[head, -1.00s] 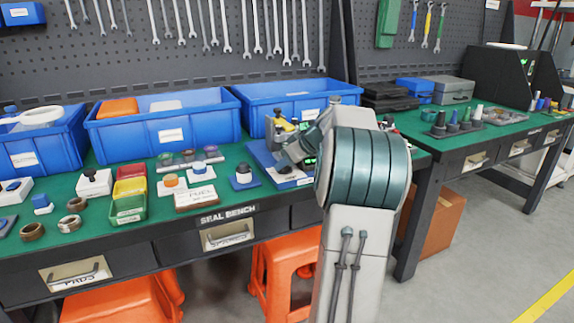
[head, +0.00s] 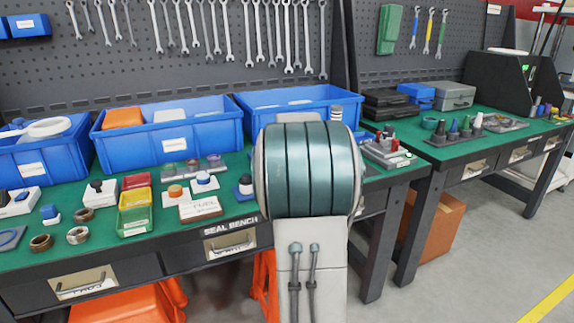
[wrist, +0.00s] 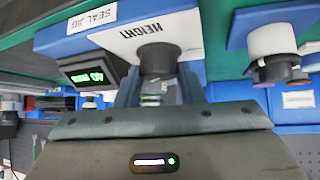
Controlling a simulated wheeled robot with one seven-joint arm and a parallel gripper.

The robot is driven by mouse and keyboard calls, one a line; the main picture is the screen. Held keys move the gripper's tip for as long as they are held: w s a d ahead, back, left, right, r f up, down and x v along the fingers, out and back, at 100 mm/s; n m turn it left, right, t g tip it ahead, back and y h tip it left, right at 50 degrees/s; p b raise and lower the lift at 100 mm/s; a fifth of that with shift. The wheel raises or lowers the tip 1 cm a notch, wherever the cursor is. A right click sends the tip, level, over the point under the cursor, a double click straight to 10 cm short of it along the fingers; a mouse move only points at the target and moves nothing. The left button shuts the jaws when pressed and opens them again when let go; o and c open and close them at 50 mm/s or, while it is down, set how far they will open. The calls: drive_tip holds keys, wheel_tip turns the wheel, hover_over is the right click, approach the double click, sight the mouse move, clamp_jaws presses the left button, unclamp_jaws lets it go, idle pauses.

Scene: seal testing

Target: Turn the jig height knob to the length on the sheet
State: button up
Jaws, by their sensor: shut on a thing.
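The blue seal jig (wrist: 70,38) shows in the wrist view, with white labels reading "SEAL JIG" and "HEIGHT". The dark round height knob (wrist: 160,60) stands beside the "HEIGHT" label. My gripper (wrist: 157,92) is shut on the knob, with a finger on each side of it. A small display (wrist: 87,76) with green digits is beside the knob; its reading is tilted and too small to tell surely. In the head view my arm hides the jig, the knob and my gripper. I cannot make out a sheet with a length.
A white-topped part with a dark stem (wrist: 275,55) is close by at right in the wrist view. Blue bins (head: 165,140) line the back of the green bench.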

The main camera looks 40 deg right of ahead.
drive_tip(key=shift+w+a+r+m+g+h+p, duration=0.15)
drive_tip(key=shift+m+g+h+p, duration=0.6)
drive_tip(key=shift+p, duration=0.9)
drive_tip(key=shift+a+f+m+g+h+p, duration=0.1)
drive_tip(key=shift+m+g+h+p, duration=0.2)
drive_tip(key=shift+m+p, duration=1.1)
drive_tip(key=m+g+h+p, duration=0.1)
drive_tip(key=m+g+p, duration=0.1)
drive_tip(key=m+g+h+p, duration=0.1)
drive_tip(key=m+g+p, duration=0.1)
drive_tip(key=m+p, duration=0.1)
drive_tip(key=shift+w, duration=0.2)
drive_tip(key=m+g+p, duration=0.1)
drive_tip(key=m+g, duration=0.1)
drive_tip(key=m+g+p, duration=0.2)
drive_tip(key=m, duration=0.1)
drive_tip(key=shift+w+d+m, duration=0.1)
drive_tip(key=shift+w+m, duration=0.1)
drive_tip(key=shift+m, duration=0.15)
drive_tip(key=shift+w+m+g+y+p, duration=0.1)
drive_tip(key=shift+m+g+y+p, duration=0.6)
drive_tip(key=shift+m+g, duration=0.85)
drive_tip(key=shift+f+m, duration=0.2)
drive_tip(key=shift+m, duration=0.15)
drive_tip(key=o, duration=0.7)
drive_tip(key=shift+r, duration=0.1)
